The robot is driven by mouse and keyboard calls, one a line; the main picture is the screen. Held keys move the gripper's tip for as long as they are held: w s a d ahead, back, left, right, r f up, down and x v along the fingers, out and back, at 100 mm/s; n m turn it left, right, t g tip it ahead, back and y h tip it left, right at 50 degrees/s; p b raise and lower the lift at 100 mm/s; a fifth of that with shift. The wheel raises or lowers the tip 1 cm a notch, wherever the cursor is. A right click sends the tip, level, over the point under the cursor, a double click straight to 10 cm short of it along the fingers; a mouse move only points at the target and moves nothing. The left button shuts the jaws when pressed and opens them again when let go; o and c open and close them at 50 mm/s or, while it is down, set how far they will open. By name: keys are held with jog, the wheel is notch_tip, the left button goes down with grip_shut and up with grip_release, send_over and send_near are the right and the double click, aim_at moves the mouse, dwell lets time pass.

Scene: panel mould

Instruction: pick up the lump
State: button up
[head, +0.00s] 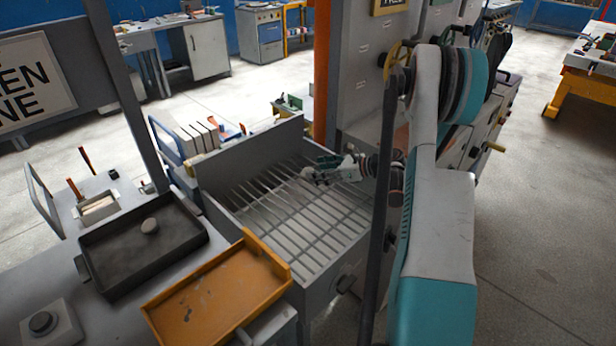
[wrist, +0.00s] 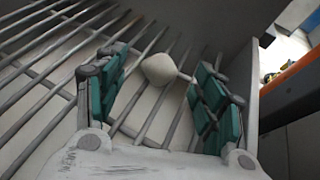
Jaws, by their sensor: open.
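A pale, rounded lump (wrist: 160,68) rests on the metal bars of the grate (head: 285,215). In the wrist view it lies between and just beyond my open gripper's (wrist: 160,85) green-padded fingers, with a gap on each side. In the head view my gripper (head: 316,174) is low over the far right part of the grate, and the small pale lump (head: 307,172) shows at its fingertips.
The grate is sunk in a grey box with a raised back wall (head: 240,160). An orange tray (head: 190,305) stands at its front left. An orange post (head: 321,70) and grey machine cabinet (head: 362,80) rise behind. Several upright plates (head: 200,135) stand beyond the back wall.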

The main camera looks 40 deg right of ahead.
jog(key=b+x, duration=0.1)
jog(key=x, duration=0.2)
jog(key=shift+w+f, duration=0.15)
jog(key=c, duration=1.2)
